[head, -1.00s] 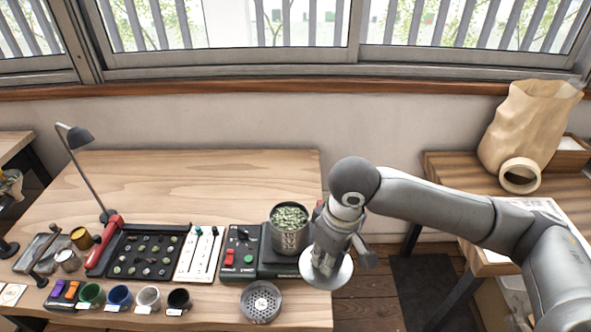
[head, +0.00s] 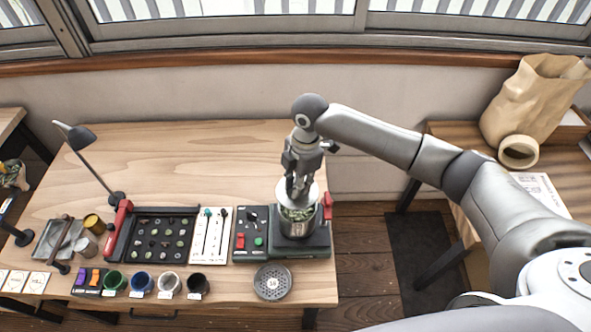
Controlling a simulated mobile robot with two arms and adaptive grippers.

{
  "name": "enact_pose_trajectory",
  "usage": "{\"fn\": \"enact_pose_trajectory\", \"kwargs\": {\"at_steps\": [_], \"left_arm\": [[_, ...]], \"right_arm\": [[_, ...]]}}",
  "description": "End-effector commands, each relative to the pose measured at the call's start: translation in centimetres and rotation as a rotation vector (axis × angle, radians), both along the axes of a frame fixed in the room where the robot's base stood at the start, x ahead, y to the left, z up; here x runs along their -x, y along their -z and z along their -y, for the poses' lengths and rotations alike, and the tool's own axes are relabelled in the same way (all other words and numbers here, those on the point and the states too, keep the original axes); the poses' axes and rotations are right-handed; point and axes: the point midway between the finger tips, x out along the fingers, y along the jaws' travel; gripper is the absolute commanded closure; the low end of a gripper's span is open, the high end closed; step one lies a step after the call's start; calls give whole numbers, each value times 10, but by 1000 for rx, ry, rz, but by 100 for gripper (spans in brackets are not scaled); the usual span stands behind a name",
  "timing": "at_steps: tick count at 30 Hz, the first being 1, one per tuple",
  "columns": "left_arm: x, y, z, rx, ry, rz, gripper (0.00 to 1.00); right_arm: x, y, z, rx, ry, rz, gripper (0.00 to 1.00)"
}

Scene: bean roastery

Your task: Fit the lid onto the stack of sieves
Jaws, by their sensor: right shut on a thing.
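The stack of sieves (head: 297,230) is a metal cylinder on a dark machine base near the table's right edge. Green beans show at its open top. My right gripper (head: 297,190) is shut on the lid (head: 311,194), a pale round disc, and holds it over the far part of the stack. Beans still show below the lid's near edge, so it does not cover the whole top. I cannot tell how large the gap is. The gripper hides the lid's middle. My left gripper is not in view.
A loose perforated sieve disc (head: 272,283) lies in front of the machine base (head: 315,243). A control box (head: 250,240), a white slider panel (head: 212,236) and a black bean tray (head: 158,240) stand to the left. The table's back (head: 200,160) is clear.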

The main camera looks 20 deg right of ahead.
Motion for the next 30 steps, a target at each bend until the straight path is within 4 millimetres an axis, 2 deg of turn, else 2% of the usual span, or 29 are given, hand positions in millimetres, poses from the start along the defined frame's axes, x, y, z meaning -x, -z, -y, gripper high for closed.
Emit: {"fn": "enact_pose_trajectory", "kwargs": {"at_steps": [8, 21, 30], "left_arm": [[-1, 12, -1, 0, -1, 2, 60], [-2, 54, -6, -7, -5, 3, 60], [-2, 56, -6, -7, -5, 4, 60]], "right_arm": [[-1, 14, 0, 0, -19, 0, 100], [-1, 56, 0, 0, -18, 1, 100], [0, 58, 0, 0, -18, 1, 100]]}}
